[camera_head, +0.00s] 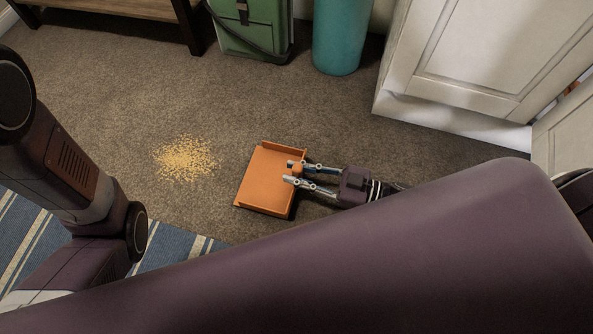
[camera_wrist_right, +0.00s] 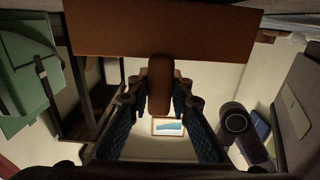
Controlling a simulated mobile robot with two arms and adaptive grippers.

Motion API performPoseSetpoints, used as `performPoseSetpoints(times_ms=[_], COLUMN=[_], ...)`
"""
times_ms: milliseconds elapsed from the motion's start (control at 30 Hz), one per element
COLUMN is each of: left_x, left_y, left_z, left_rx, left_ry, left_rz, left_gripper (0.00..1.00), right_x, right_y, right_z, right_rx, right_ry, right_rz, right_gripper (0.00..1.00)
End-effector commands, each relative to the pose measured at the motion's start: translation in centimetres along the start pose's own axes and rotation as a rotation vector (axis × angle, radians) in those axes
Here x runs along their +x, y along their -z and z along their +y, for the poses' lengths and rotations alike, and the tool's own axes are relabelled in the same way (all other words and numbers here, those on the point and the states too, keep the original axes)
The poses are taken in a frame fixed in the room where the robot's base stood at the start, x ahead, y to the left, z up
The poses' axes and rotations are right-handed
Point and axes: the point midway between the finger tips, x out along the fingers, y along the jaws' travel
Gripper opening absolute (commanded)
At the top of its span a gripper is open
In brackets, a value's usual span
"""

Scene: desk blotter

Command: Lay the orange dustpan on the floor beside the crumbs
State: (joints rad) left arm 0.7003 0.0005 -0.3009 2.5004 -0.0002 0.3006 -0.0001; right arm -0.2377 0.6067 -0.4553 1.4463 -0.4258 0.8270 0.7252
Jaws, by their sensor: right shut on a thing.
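The orange dustpan (camera_head: 264,184) is right of the yellow crumbs (camera_head: 185,158), with a gap of bare carpet between them. Its open edge faces the crumbs in the head view. My right gripper (camera_head: 292,172) is shut on the dustpan's short handle from the right. The right wrist view shows the handle between the fingers (camera_wrist_right: 159,88) and the pan (camera_wrist_right: 160,30) beyond them. The pan looks low over the carpet; I cannot tell whether it touches. My left arm shows at the left, but its gripper is out of view.
The grey-brown carpet (camera_head: 90,85) is clear around the crumbs. A striped blue rug (camera_head: 25,235) lies at lower left. A wooden bench (camera_head: 120,8), a green bag (camera_head: 250,30) and a teal bin (camera_head: 340,35) stand at the back. A white cabinet (camera_head: 480,50) stands at upper right.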

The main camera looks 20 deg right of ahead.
Motion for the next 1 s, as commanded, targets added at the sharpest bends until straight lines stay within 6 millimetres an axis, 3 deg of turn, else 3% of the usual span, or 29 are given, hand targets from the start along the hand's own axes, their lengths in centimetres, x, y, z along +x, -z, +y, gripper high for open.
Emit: performPoseSetpoints(times_ms=[333, 367, 500, 1000], left_x=[-0.42, -0.42, -0.44, -0.07], left_y=[0.14, 0.14, 0.14, 0.0], left_z=[0.08, 0.08, 0.08, -0.01], left_rx=[0.0, 0.0, 0.0, 0.001], left_ry=[0.0, 0.0, 0.0, 0.0], left_rz=[0.0, 0.0, 0.0, -0.001], left_gripper=[0.41, 0.41, 0.41, 0.41], right_x=[0.04, 0.02, 0.01, -0.02], right_y=[-0.83, -0.88, -0.94, -0.37], right_z=[0.01, 0.01, 0.02, 0.03], right_rx=[-0.001, -0.001, -0.001, -0.002], right_ry=[0.0, 0.0, -0.001, -0.002], right_rz=[0.001, -0.001, -0.002, -0.003], right_gripper=[0.0, 0.2, 0.35, 0.36])
